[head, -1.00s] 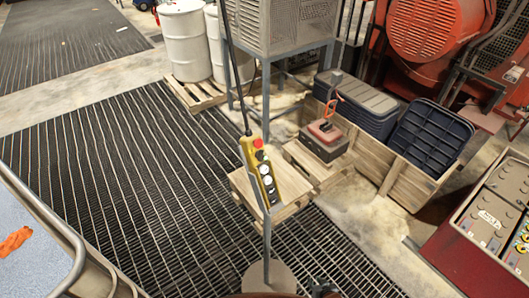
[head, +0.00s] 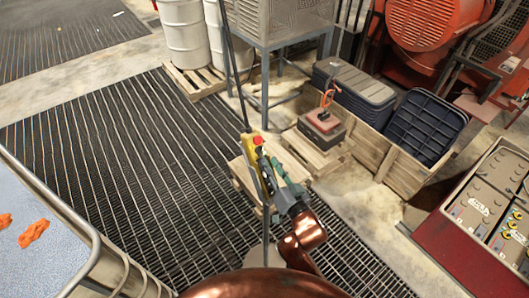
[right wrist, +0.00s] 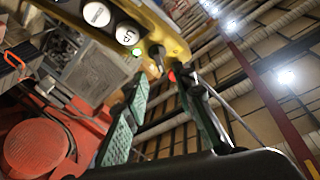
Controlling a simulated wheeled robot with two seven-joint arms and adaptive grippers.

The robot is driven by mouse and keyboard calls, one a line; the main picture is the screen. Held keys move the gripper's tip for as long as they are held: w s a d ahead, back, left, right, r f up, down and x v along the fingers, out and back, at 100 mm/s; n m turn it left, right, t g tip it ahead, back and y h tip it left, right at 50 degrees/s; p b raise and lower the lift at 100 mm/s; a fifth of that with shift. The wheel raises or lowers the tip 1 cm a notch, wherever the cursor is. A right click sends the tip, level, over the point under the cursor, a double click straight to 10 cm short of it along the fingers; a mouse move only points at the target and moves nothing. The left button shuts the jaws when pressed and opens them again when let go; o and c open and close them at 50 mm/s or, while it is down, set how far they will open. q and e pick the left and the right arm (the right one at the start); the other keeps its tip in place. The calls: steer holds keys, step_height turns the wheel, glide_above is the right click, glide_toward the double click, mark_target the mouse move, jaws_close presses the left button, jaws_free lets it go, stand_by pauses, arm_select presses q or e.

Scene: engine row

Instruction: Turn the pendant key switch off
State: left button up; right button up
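The yellow pendant (head: 249,147) hangs from a dark cable in the head view, with a red button on top; my right gripper covers much of its lower face. In the right wrist view the pendant (right wrist: 172,42) crosses the top, with white buttons, a lit green lamp (right wrist: 137,51) and a small round fitting that looks like the key switch (right wrist: 157,52). My right gripper (head: 269,172) is open at the pendant; its green-padded fingers (right wrist: 163,85) stand apart, tips close below that fitting. Contact and key position cannot be told. My left gripper is out of view.
A wooden pallet (head: 236,170) lies behind the pendant. A red-topped box with an orange hook (head: 322,122) and a wooden crate (head: 402,178) with dark bins stand right of it. A red battery cart (head: 450,240) is at right, a blue-topped cart (head: 35,240) at left.

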mark_target(260, 151)
steer(key=shift+p+x, duration=0.45)
steer(key=shift+x, duration=2.25)
steer(key=shift+c, duration=0.5)
jaws_close()
steer(key=shift+f, duration=0.1)
